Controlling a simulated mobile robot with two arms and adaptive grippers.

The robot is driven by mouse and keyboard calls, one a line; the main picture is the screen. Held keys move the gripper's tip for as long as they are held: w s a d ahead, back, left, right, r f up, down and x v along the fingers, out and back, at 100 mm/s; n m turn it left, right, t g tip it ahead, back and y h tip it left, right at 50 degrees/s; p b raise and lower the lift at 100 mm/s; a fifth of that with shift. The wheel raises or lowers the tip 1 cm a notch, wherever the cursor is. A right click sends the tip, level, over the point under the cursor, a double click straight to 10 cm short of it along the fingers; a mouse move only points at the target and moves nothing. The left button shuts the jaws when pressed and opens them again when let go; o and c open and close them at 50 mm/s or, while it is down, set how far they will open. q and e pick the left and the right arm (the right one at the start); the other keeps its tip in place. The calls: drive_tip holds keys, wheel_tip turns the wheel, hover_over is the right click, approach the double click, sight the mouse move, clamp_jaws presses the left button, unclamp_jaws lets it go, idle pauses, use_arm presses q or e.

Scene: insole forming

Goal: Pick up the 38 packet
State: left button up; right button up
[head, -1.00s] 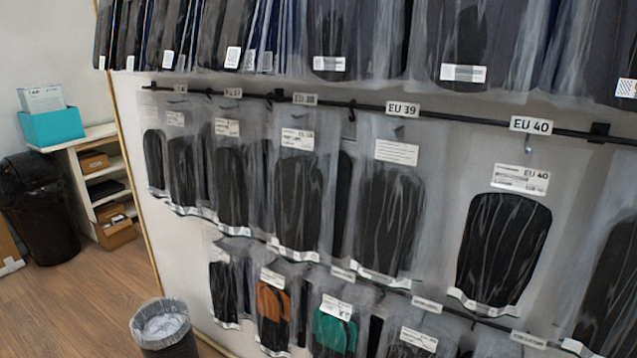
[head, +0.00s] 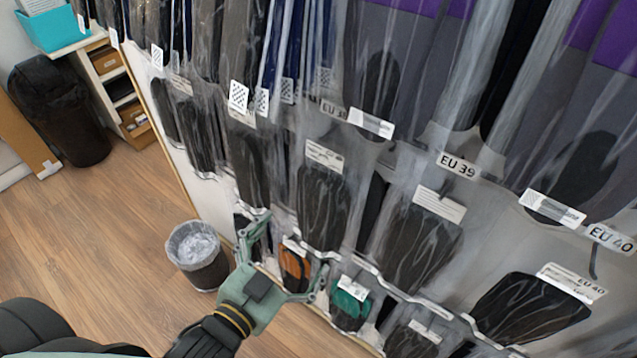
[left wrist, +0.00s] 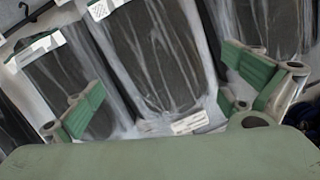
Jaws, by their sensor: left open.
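The 38 packet (head: 322,205) is a clear bag with a dark insole and a white label, hanging under the partly hidden EU 38 tag (head: 335,110) in the head view. My left gripper (head: 290,246) is open, its fingers spread in front of the rack, below and left of the 38 packet in the picture. A packet with an orange insole (head: 295,266) shows between the fingers in the lower row. In the left wrist view the open fingers (left wrist: 168,95) stand either side of a dark-insole packet (left wrist: 150,55); its size cannot be read. My right gripper is not in view.
Neighbouring packets hang close, including the EU 39 packet (head: 418,245) and a green-insole packet (head: 350,303). Long bags (head: 400,60) overhang from above. A lined bin (head: 197,255) stands on the floor left of my gripper. Open wooden floor (head: 100,225) lies at left.

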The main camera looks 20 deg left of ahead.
use_arm(q)
drive_tip(key=t+p, duration=0.1)
approach(322, 200)
drive_tip(key=x, duration=0.2)
drive_tip(key=shift+w+f+h+p, duration=0.15)
drive_tip(key=shift+w+h, duration=0.05)
drive_tip(key=shift+w, duration=0.35)
drive_tip(key=shift+w+f+h+p, duration=0.1)
drive_tip(key=shift+w+h+p, duration=0.1)
drive_tip(key=shift+w, duration=0.35)
drive_tip(key=p+x, duration=0.1)
drive_tip(key=x, duration=0.3)
drive_tip(key=shift+w+d+p, duration=0.2)
drive_tip(key=shift+w+p, duration=0.1)
drive_tip(key=shift+p, duration=0.05)
drive_tip(key=shift+w+f, duration=0.1)
drive_tip(key=shift+w, duration=0.15)
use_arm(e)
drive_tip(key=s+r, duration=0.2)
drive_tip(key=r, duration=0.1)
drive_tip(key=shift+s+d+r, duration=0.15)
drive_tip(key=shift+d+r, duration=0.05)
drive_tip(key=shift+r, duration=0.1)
use_arm(q)
drive_tip(key=shift+c, duration=0.3)
drive_tip(key=shift+s, duration=0.2)
drive_tip(key=c, duration=1.8)
drive_tip(key=shift+c, duration=0.6)
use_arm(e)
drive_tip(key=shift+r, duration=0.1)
